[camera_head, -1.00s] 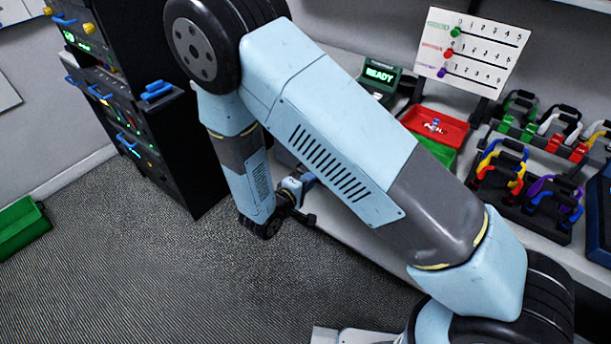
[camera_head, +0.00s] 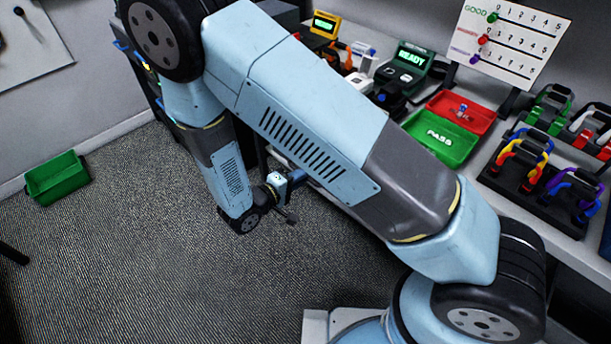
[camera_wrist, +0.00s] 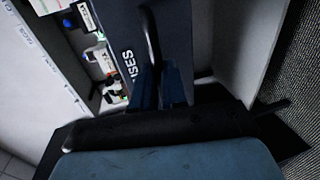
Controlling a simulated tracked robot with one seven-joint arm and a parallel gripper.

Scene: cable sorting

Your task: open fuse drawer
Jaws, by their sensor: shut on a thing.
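In the wrist view, the fuse drawer's dark front panel (camera_wrist: 185,35) carries partly hidden white lettering ending in "SES". A dark bar handle (camera_wrist: 150,38) runs along it. My gripper (camera_wrist: 160,88) is shut on the handle, its dark blue fingers on either side of it. In the head view, my gripper (camera_head: 287,188) is low beside the bench's front side, partly hidden by my arm. The drawer is hidden behind my arm there, so how far it stands out cannot be told.
The bench holds a red tray (camera_head: 478,108), a green tray (camera_head: 430,140), a READY device (camera_head: 408,66) and racks of coloured cables (camera_head: 525,160). A green bin (camera_head: 58,180) stands by the left wall. Open carpet (camera_head: 120,270) lies at lower left.

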